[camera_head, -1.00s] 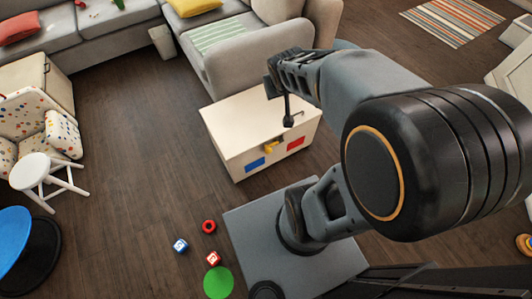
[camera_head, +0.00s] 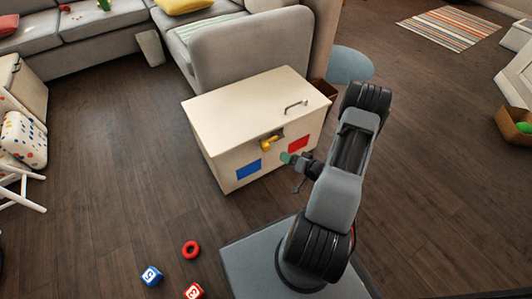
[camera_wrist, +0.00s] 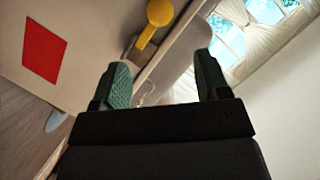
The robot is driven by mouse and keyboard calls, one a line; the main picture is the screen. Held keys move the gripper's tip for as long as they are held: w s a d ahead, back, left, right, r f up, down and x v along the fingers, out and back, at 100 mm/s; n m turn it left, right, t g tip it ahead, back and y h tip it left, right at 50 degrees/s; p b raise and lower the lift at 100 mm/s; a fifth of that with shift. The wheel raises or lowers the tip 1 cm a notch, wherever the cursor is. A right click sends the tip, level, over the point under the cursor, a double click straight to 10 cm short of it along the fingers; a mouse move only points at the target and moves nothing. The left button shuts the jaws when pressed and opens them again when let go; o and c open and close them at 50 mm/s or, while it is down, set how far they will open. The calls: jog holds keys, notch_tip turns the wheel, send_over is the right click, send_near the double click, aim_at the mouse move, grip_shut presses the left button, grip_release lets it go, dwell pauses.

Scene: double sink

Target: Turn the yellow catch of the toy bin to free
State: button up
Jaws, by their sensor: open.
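The toy bin (camera_head: 225,112) is a cream box with a lid. Its yellow catch (camera_head: 268,143) sits at the front just under the lid edge, between a blue and a red panel. In the wrist view the catch (camera_wrist: 152,22) shows a round knob and a short arm on a metal plate, beyond the fingertips. My gripper (camera_head: 288,159) is in front of the bin, a little right of and below the catch. In the wrist view its green-padded fingers (camera_wrist: 160,66) are apart with nothing between them. They appear clear of the catch.
A metal handle (camera_head: 296,105) stands on the bin's lid. A grey sofa (camera_head: 235,55) is close behind the bin. Lettered blocks (camera_head: 151,276) and a red ring (camera_head: 191,250) lie on the floor at the front left.

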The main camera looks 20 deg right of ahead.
aim_at(268, 149)
jog(key=b+x, duration=0.4)
jog(key=x, duration=0.8)
jog(key=shift+a+f, duration=0.1)
jog(key=shift+f, duration=0.15)
jog(key=shift+w+a+b, duration=0.25)
jog(key=shift+w+b, duration=0.2)
jog(key=shift+w, duration=0.15)
jog(key=shift+c, duration=0.4)
jog(key=c, duration=1.2)
